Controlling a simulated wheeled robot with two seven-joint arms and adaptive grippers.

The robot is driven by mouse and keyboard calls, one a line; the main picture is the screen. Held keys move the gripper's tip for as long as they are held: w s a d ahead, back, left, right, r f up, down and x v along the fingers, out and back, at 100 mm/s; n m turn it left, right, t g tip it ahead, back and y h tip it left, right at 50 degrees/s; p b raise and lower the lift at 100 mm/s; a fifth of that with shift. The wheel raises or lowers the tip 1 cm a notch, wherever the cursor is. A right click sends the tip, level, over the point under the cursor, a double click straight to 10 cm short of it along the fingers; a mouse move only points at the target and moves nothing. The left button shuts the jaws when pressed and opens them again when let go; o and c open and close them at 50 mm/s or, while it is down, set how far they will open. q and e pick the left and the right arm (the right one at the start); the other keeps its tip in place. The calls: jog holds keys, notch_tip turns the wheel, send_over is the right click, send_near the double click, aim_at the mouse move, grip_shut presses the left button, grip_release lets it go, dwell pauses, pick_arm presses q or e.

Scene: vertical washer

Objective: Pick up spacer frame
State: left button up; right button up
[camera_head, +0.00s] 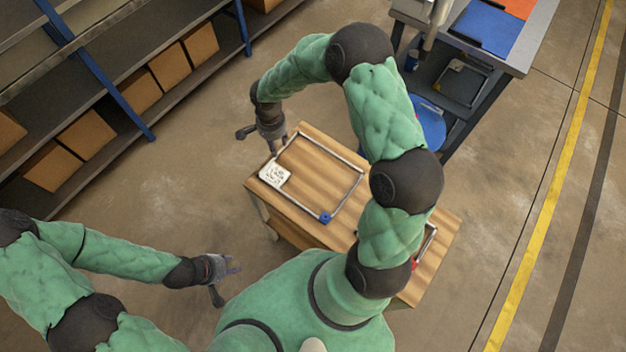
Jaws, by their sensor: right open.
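A thin grey rectangular spacer frame (331,153) lies flat on the wooden table (312,180). It has a blue piece (325,217) at its near corner and a white printed piece (274,176) at its left corner. A second frame (430,240) with a red corner piece shows at the table's right side, mostly hidden behind my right arm. My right gripper (258,143) is open and empty above the table's far left edge, close to the first frame's far left corner. My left gripper (229,284) is open and empty, left of the table and clear of it.
A grey workstation (520,55) with blue and orange panels stands at the back right; another frame (466,80) sits on its lower shelf. A blue round seat (428,125) is beside it. Shelving with cardboard boxes (138,92) lines the left. Floor between shelving and table is clear.

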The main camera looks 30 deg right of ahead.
aim_at(278, 155)
notch_tip(278, 155, down, 6)
jog(key=shift+w+r+b, duration=0.1)
jog(key=shift+b, duration=0.8)
grip_shut()
